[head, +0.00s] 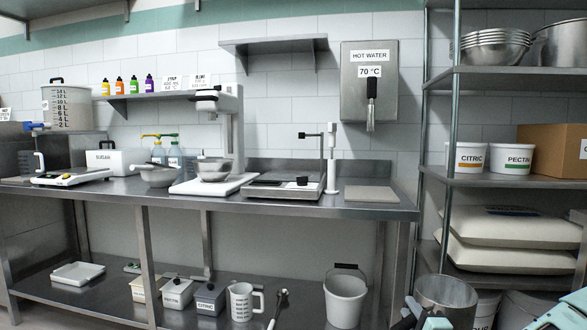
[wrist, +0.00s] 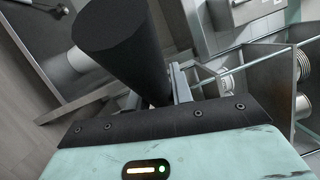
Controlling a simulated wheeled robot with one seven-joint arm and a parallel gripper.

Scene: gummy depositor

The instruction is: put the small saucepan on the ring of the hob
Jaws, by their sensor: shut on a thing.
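The steel saucepan (head: 447,292) shows at the bottom right of the head view, open side up. My gripper (wrist: 157,93) is shut on its black handle (wrist: 115,40), which fills much of the wrist view's upper left. The pan body is not clear in the wrist view. In the head view, dark and pale teal parts of my gripper (head: 425,318) show at the pan's left. The low steel unit with a dark top that looks like the hob (head: 285,190) stands on the counter, apart from the pan. Its ring is too small to make out.
A grey board (head: 371,194) lies to the right. A steel rack (head: 500,180) stands at the right. A white bucket (head: 346,297) is on the lower shelf.

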